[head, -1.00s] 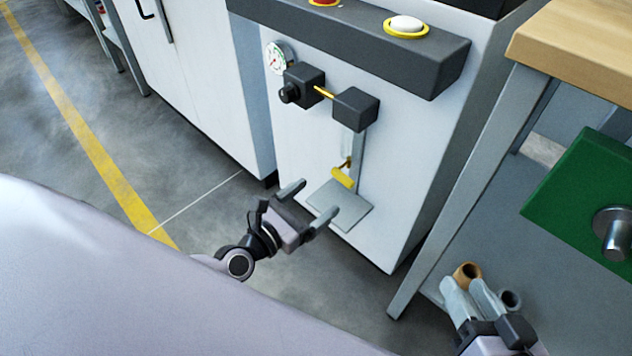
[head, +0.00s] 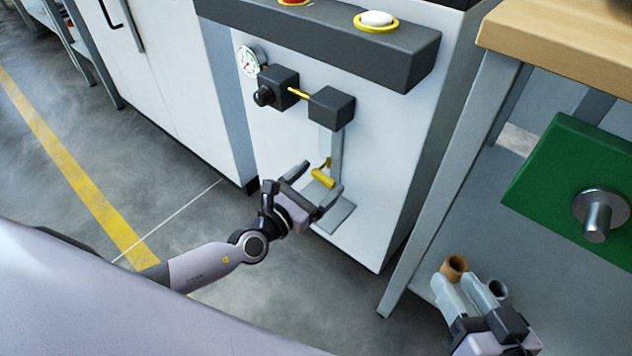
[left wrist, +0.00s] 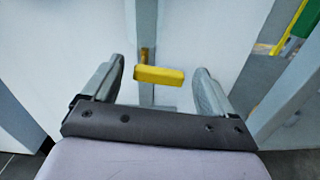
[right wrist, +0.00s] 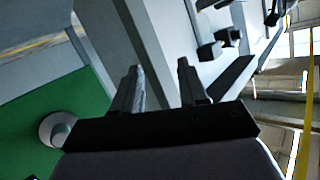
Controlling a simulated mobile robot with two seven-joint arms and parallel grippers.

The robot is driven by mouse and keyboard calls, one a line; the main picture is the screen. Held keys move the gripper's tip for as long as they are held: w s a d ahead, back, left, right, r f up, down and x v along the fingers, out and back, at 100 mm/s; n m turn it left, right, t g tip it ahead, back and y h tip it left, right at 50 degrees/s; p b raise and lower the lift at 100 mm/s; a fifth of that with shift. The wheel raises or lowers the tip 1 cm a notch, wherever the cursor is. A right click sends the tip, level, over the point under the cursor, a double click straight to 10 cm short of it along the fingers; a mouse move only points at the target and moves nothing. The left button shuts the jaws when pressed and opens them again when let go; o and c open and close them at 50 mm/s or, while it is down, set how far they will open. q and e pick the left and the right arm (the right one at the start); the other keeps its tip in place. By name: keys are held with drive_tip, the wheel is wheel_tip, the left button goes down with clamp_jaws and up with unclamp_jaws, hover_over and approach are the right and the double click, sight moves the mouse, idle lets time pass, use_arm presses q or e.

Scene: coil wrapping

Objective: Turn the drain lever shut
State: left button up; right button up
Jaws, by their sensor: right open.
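The drain lever (head: 323,178) has a yellow handle on a brass stem, low on the front of the white machine cabinet (head: 385,165). My left gripper (head: 319,179) is open, with its fingers on either side of the yellow handle. In the left wrist view the yellow handle (left wrist: 159,75) lies crosswise between the open, empty fingers (left wrist: 160,85), around their tips. My right gripper (head: 470,275) is open, near the workbench's lower part, far from the lever. In the right wrist view its fingers (right wrist: 160,75) are apart and empty.
A grey plate (head: 336,217) juts out below the lever. Black boxes (head: 332,108) and a gauge (head: 250,61) sit above it. At right stands a workbench (head: 570,38) with a green panel (head: 560,175) and metal spindle (head: 598,215). The floor at left is clear.

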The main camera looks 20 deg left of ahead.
use_arm(q)
drive_tip(key=c, duration=0.9)
drive_tip(key=shift+n, duration=0.4)
drive_tip(key=shift+c, duration=0.2)
drive_tip(key=shift+b, duration=0.45)
drive_tip(key=shift+r+n, duration=0.1)
drive_tip(key=shift+n, duration=0.3)
drive_tip(key=o, duration=1.1)
drive_tip(key=shift+c, duration=0.2)
use_arm(e)
drive_tip(key=shift+d+r, duration=0.1)
drive_tip(key=shift+d, duration=0.15)
use_arm(q)
drive_tip(key=v, duration=0.7)
drive_tip(key=shift+p, duration=0.45)
use_arm(e)
drive_tip(key=shift+w+a, duration=0.15)
drive_tip(key=shift+a, duration=0.15)
